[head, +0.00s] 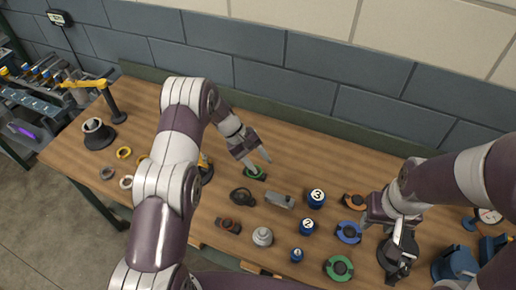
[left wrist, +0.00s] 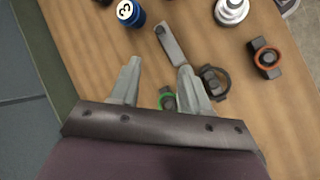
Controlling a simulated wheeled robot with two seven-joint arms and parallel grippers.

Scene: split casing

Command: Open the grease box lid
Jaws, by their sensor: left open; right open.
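I cannot tell for sure which object is the grease box. A small grey oblong block (head: 279,201) lies on the workbench (head: 330,175) and shows in the left wrist view (left wrist: 171,43) just beyond my fingertips. A green ring-shaped part with a dark middle (head: 254,174) lies under my left gripper (head: 260,164); it also shows between the finger bases in the left wrist view (left wrist: 166,100). My left gripper (left wrist: 160,67) is open and empty above the bench. My right gripper (head: 380,226) is open at the right, near a black fixture (head: 397,259) that its fingers partly overlap.
Blue numbered cylinders (head: 316,198), a blue ring part (head: 348,232), a green ring part (head: 338,268), a silver knob (head: 262,236) and a dark ring (head: 242,197) crowd the middle. A yellow-armed stand (head: 116,107) is at far left. A block wall (head: 300,65) stands behind.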

